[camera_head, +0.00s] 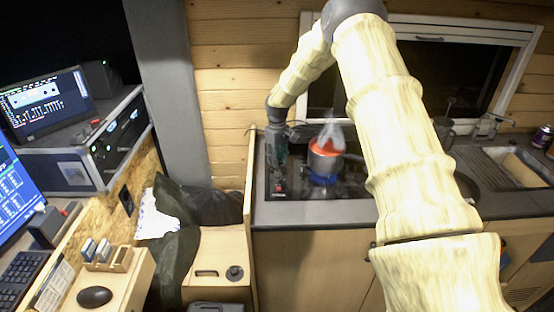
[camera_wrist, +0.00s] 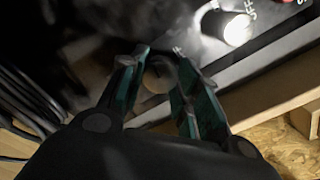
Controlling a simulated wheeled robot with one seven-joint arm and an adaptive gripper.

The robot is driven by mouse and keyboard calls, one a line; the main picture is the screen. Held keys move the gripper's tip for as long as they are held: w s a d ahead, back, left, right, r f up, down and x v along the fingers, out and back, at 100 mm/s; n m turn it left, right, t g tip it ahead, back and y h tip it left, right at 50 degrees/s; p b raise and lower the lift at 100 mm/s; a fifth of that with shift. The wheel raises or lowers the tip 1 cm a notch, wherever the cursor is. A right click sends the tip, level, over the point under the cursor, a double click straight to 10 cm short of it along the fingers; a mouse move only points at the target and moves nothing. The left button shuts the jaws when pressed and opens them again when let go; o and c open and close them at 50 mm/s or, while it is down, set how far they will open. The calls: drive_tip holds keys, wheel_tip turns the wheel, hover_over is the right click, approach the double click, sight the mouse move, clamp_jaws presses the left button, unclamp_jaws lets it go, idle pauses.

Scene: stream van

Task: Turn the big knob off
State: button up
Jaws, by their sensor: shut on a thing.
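The big knob (camera_wrist: 157,76) is a dark, round piece in the wrist view, between the two green-edged fingers of my gripper (camera_wrist: 160,62). The fingers are closed around its sides. Much of the knob is in shadow or behind the fingers, so I cannot read its mark. In the head view my gripper (camera_head: 278,182) points down at the front left of the dark stove top (camera_head: 310,211), and the knob is not clear there.
A pot (camera_head: 324,163) with glowing red contents steams over a blue flame (camera_head: 321,180), just right of my gripper. A wooden wall (camera_head: 249,180) stands close on the left. A sink (camera_head: 515,167) is at right.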

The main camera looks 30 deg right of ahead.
drive_tip(key=m, duration=0.3)
drive_tip(key=shift+w+m, duration=0.1)
drive_tip(key=shift+m, duration=0.3)
drive_tip(key=m+b, duration=0.1)
drive_tip(key=m, duration=0.3)
drive_tip(key=shift+r+m, duration=0.15)
drive_tip(key=shift+m, duration=0.15)
drive_tip(key=m, duration=0.3)
drive_tip(key=shift+d, duration=0.1)
drive_tip(key=shift+w+m, duration=0.1)
drive_tip(key=shift+m, duration=1.9)
drive_tip(key=shift+r, duration=0.1)
drive_tip(key=o, duration=1)
